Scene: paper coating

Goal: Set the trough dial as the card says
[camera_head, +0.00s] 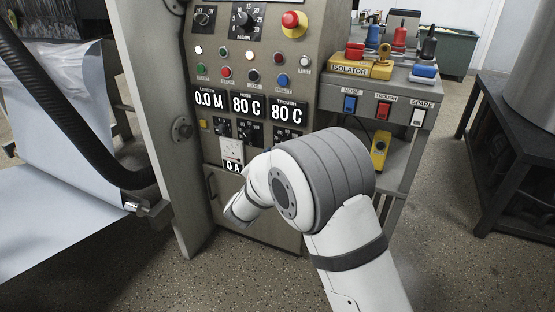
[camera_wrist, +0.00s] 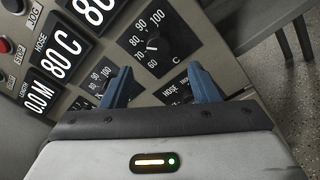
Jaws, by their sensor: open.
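The trough display (camera_head: 287,114) reads 80 C in the head view. In the wrist view, a black dial (camera_wrist: 157,46) with a white scale and a C mark lies just beyond my fingertips, beside a display reading 80; it looks like the trough dial. Its pointer setting is too small to read. My gripper (camera_wrist: 163,84) is open, its two blue fingers apart with nothing between them, below this dial in the picture and apart from it as far as I can tell. In the head view my arm hides the panel's lower right. I cannot make out a card.
The hose display (camera_head: 247,104) reads 80 C and the length display (camera_head: 209,99) 0.0 M. Buttons and lamps sit above. A bench with an isolator block (camera_head: 362,69) and hose, trough and spare switches stands right. A black hose (camera_head: 75,115) and paper web (camera_head: 60,210) are left.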

